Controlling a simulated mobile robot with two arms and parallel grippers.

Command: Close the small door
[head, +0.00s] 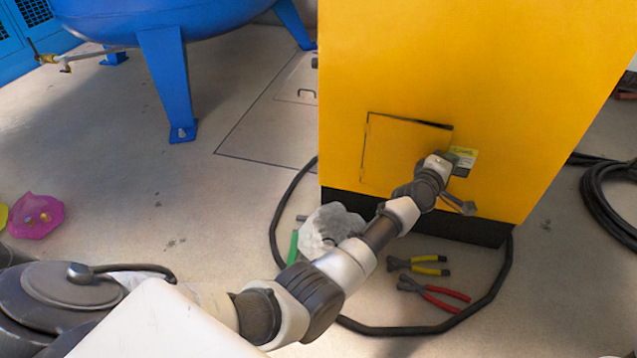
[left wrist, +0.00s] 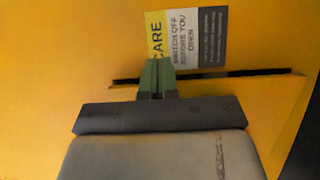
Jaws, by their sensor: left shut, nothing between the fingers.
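The small door (head: 400,155) is a yellow panel low on the front of the yellow cabinet. It looks almost flush, with a dark gap along its top edge. In the left wrist view a dark slit (left wrist: 235,74) crosses the yellow surface below the warning label (left wrist: 190,38); that label also shows to the right of the door (head: 463,160). My arm hides part of the door's right edge. My right gripper is not in view.
A black hose (head: 285,215) loops on the floor around the cabinet's front. Yellow-handled pliers (head: 420,265), red-handled pliers (head: 435,292) and a crumpled pale rag (head: 330,228) lie there. A blue tank (head: 165,15) stands back left. Floor at left is mostly free.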

